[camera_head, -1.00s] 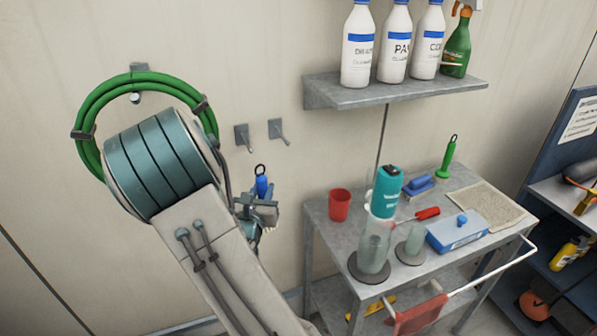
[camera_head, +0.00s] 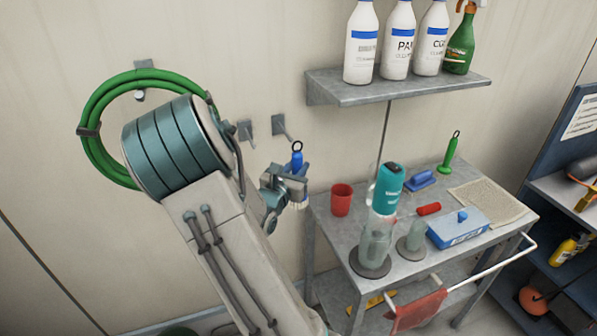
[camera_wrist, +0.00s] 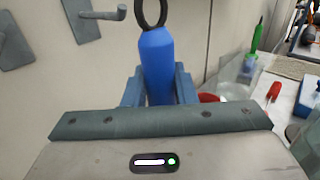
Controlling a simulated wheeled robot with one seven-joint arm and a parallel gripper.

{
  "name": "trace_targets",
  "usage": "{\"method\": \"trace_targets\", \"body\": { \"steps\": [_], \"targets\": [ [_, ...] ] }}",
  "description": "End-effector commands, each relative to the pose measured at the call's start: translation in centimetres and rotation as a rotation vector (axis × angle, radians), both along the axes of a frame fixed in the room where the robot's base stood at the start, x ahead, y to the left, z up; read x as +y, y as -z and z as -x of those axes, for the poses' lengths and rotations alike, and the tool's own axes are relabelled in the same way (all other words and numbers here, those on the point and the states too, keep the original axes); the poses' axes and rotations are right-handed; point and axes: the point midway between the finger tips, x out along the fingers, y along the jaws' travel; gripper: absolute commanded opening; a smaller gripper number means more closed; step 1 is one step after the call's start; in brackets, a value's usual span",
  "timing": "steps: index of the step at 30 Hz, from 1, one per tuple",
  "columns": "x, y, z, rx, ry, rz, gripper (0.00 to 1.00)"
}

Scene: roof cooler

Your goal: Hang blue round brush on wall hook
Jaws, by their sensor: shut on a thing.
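My gripper (camera_head: 287,184) is shut on the blue round brush (camera_head: 297,160). The brush is upright, with its black hanging loop on top and pale bristles below the jaws. In the wrist view the blue handle (camera_wrist: 156,62) stands between the fingers, and the loop is cut off by the top edge. Two grey wall hooks, the left one (camera_head: 246,131) and the right one (camera_head: 280,126), are on the wall above the gripper. The brush is apart from both, a little below and right of the right hook. Both hooks also show at the upper left in the wrist view.
A green hose coil (camera_head: 92,130) hangs on the wall at left behind my arm. A grey cart (camera_head: 327,215) at right holds a red cup (camera_head: 341,199), a teal-topped bottle (camera_head: 387,188) and a green brush (camera_head: 450,157). A shelf (camera_head: 400,85) with bottles juts out above.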

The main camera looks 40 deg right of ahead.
Motion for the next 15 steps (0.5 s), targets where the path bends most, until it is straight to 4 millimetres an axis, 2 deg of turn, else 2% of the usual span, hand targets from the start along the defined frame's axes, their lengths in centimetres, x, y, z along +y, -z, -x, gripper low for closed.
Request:
{"method": "trace_targets", "body": {
  "steps": [15],
  "targets": [
    [-0.8, 0.3, -3.1, 0.0, -0.001, 0.002, 0.0]
  ]
}}
